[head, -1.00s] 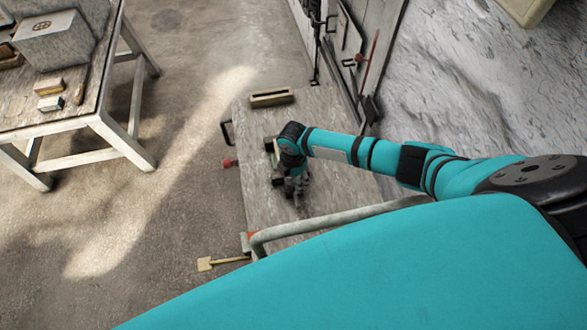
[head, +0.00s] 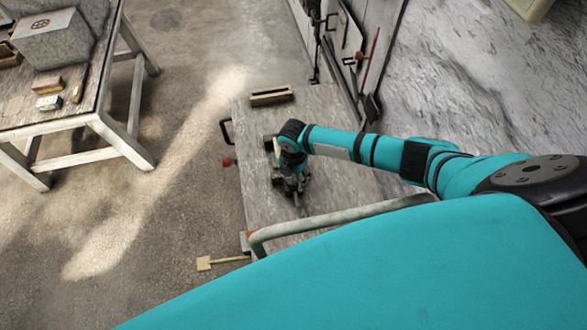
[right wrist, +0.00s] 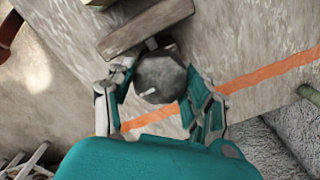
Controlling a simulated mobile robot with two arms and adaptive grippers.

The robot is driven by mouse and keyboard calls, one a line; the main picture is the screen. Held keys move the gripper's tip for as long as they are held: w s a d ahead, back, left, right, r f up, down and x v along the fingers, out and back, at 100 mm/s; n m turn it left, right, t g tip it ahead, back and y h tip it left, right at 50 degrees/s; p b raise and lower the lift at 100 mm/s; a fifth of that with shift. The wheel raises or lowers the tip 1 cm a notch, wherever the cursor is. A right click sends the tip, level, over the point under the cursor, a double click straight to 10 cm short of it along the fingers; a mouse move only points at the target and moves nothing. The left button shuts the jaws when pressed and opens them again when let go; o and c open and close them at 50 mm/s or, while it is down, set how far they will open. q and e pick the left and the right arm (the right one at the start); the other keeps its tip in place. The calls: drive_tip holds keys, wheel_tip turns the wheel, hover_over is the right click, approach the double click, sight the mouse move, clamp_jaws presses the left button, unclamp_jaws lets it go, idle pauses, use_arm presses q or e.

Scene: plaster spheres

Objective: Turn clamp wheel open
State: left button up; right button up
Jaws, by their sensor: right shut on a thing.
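The clamp wheel (right wrist: 158,80) is a dark grey, faceted disc with a small pale peg, seen in the right wrist view. It joins a long grey-brown bar (right wrist: 146,27) by a short stem. My right gripper (right wrist: 155,92) has one finger on each side of the wheel and is shut on it. In the head view my right gripper (head: 293,182) points down over the worn grey bench top (head: 335,115). The wheel is hidden there behind the gripper and wrist. My left gripper is out of view.
A narrow wooden box (head: 271,96) lies at the bench's far edge. A curved pale rail (head: 340,217) runs along the near side. A red knob (head: 228,162) sticks out at the left. A wooden table (head: 100,120) stands farther left across open floor.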

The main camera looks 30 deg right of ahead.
sight(293, 177)
drive_tip(key=o, duration=1.2)
wheel_tip(293, 177, up, 12)
drive_tip(key=shift+r, duration=0.1)
